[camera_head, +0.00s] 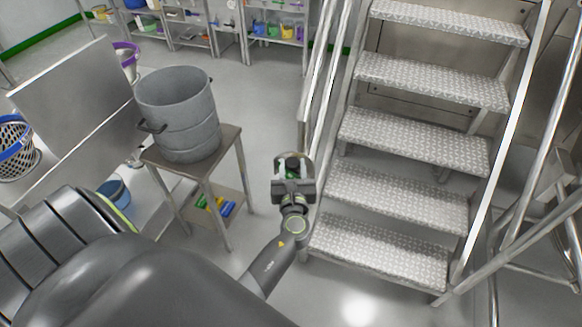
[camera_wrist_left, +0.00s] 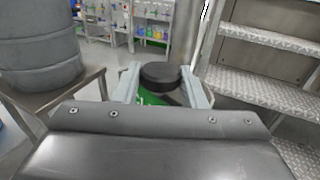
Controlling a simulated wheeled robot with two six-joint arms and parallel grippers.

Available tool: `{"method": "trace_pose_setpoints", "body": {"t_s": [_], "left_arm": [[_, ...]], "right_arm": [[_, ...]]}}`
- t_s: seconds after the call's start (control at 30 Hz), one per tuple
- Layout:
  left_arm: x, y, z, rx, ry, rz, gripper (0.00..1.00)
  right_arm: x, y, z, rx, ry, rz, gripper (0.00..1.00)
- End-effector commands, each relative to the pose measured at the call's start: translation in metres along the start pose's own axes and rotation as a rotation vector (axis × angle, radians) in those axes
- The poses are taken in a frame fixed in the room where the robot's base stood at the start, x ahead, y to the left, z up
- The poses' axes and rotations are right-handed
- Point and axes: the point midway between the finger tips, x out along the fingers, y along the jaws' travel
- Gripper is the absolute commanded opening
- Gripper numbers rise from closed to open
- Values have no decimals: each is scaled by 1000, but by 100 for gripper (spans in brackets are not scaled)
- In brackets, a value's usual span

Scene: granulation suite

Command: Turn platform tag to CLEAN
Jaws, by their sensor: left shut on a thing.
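My left gripper (camera_head: 293,166) is beside the lower steps of the stairs, at the left handrail. It is shut on the platform tag, whose dark round knob (camera_wrist_left: 160,73) sits between the two fingers in the left wrist view. A green face (camera_wrist_left: 148,98) with a little white on it shows below the knob, partly hidden by the fingers and the gripper body. I cannot read any word on it. In the head view the knob (camera_head: 292,163) is small and dark between the fingers. My right gripper is not in view.
Metal stairs with tread-plate steps (camera_head: 400,188) and rails (camera_head: 318,75) stand close on the right. A grey drum (camera_head: 178,112) stands on a metal table (camera_head: 228,150) to the left. Shelves with coloured containers (camera_head: 275,28) line the back. Grey floor (camera_head: 262,95) lies open between.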

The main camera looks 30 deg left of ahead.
Motion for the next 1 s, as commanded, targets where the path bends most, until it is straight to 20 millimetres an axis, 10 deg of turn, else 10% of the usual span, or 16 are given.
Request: {"method": "trace_pose_setpoints", "body": {"t_s": [1.0], "left_arm": [[2, -7, 2, 0, -4, 415, 15]], "right_arm": [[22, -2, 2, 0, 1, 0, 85]]}}
